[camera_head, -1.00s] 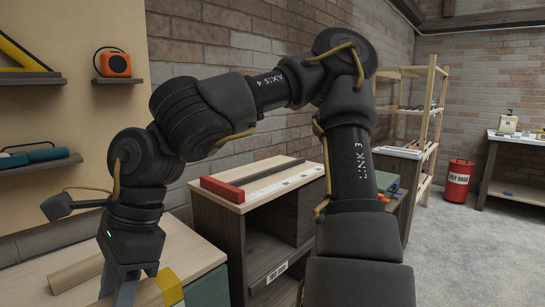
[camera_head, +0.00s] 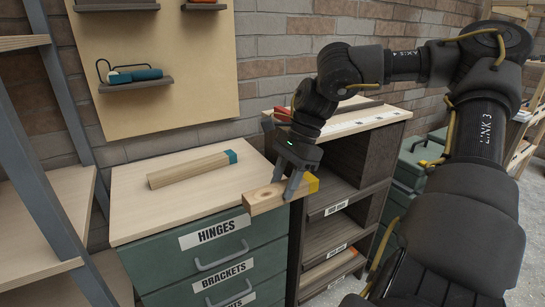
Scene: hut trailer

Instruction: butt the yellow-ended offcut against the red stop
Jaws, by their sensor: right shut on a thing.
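The yellow-ended offcut (camera_head: 264,199) is a square light-wood bar with its yellow end (camera_head: 312,184) at the right. My right gripper (camera_head: 284,184) points down and is shut on it near the yellow end. The offcut shows across the front right edge of the drawer cabinet's top and looks held above it; the exact gap is hard to tell. The red stop (camera_head: 282,114) is on the low shelf unit's top, to the right of the cabinet, mostly hidden behind my right gripper and wrist. My left gripper is not in view.
A teal-ended offcut (camera_head: 188,169) lies on the green drawer cabinet's pale top (camera_head: 135,205). The shelf unit (camera_head: 385,118) has a white marked strip and a dark bar along its top. A grey-framed rack (camera_head: 60,95) stands at the left.

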